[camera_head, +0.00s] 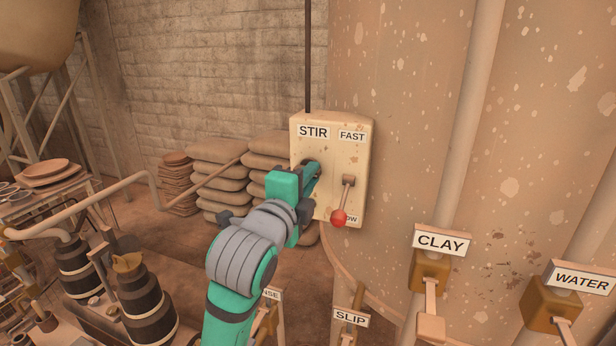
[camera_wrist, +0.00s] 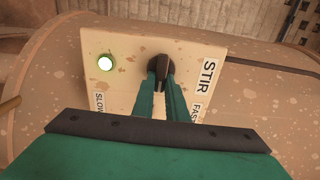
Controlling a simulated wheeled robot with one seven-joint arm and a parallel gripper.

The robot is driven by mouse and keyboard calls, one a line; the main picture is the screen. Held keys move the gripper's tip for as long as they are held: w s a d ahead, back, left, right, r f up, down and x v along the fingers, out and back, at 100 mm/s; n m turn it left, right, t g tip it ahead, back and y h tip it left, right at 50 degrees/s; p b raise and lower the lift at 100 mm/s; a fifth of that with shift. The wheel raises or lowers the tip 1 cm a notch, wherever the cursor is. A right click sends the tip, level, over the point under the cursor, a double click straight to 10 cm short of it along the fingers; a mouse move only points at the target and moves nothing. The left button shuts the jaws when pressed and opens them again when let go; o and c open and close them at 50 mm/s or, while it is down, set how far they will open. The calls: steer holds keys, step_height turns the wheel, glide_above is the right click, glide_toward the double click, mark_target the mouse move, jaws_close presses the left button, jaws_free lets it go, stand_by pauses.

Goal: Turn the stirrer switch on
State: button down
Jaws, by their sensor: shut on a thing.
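The cream stirrer box (camera_head: 355,160) hangs on the big tank and bears a STIR label (camera_head: 313,131). The dark stirrer switch (camera_wrist: 160,62) is a knob on the box face. My gripper (camera_wrist: 161,80) is shut on the switch, one green finger on each side. In the head view my gripper (camera_head: 312,172) covers most of the switch. A round lamp (camera_wrist: 105,63) glows pale green on the same face in the wrist view; in the head view my arm hides it. A lever with a red ball (camera_head: 339,217) points down towards the partly covered SLOW label.
CLAY (camera_head: 440,241), WATER (camera_head: 582,281) and SLIP (camera_head: 351,317) signs stand below and to the right, with valve handles by the first two. A pipe (camera_head: 466,130) runs up the tank. Stacked sacks (camera_head: 215,170) lie behind my arm; dark barrels (camera_head: 147,305) stand at lower left.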

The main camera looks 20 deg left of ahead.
steer(key=shift+d, duration=0.25)
steer(key=c, duration=1.8)
jaws_free()
steer(key=shift+o, duration=0.2)
steer(key=shift+a, duration=0.1)
steer(key=s, duration=1.1)
steer(key=shift+a, duration=0.25)
steer(key=shift+w, duration=0.1)
